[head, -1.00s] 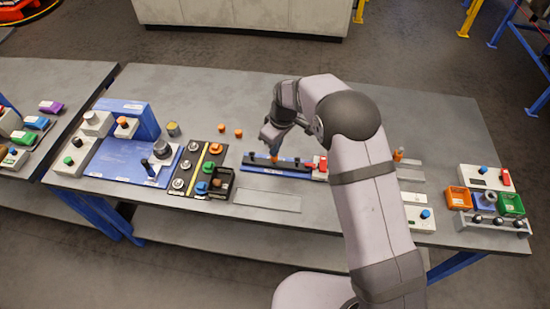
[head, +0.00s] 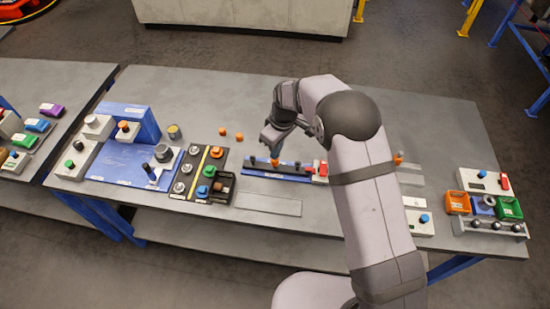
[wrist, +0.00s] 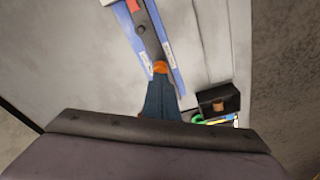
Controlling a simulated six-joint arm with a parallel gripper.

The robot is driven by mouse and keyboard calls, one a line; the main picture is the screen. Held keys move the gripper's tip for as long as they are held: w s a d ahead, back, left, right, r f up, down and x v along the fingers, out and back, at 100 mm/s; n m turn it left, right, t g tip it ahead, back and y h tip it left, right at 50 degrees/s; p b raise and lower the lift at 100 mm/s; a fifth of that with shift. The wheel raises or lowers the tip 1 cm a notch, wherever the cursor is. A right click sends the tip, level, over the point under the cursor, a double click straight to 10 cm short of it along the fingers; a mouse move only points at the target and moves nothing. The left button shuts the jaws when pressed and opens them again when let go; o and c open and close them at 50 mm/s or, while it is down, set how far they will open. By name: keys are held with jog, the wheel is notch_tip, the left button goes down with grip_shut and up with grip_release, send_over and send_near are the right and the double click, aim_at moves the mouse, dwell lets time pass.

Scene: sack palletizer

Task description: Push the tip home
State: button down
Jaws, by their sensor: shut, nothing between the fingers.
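A long blue fixture (head: 262,176) carries a dark bar (head: 289,169) and lies in the middle of the table, with a red piece (head: 323,168) at its right end. My gripper (head: 274,157) is shut and points down over the bar. In the wrist view my closed blue-grey fingers (wrist: 160,88) reach to an orange tip (wrist: 160,67) on the fixture (wrist: 175,60). The fingertips overlap the orange tip's near edge, and I cannot tell whether they press on it. Nothing shows between the fingers. How deep the tip sits is hidden.
Two loose orange pieces (head: 238,136) lie behind and left of the fixture. A black panel of knobs (head: 188,178) and a small open black box (head: 221,187) stand left. A flat grey plate (head: 268,204) lies in front. Orange and green bins (head: 457,203) stand far right.

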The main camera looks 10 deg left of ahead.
jog(key=shift+r+p, duration=1.05)
jog(key=shift+r, duration=1.15)
jog(key=shift+w, duration=0.1)
jog(key=shift+w+m, duration=0.1)
jog(key=shift+m, duration=0.8)
jog(key=shift+d+f+m, duration=0.1)
jog(key=shift+f+m, duration=0.1)
jog(key=shift+m, duration=0.4)
jog(key=s+d+f+m+g+h, duration=0.1)
jog(key=s+d+f+m+g, duration=0.1)
jog(key=s+d, duration=0.5)
jog(key=s+d+f+m+g+h, duration=0.1)
jog(key=s+d+f+m, duration=0.15)
jog(key=s, duration=0.75)
jog(key=s+d+r+m, duration=0.2)
jog(key=s+d+r, duration=0.5)
jog(key=s+d, duration=0.45)
jog(key=w+d+r+m+t, duration=0.2)
jog(key=d+r, duration=0.1)
jog(key=r, duration=0.2)
jog(key=shift+w+r+y, duration=0.2)
jog(key=shift+r+y, duration=0.1)
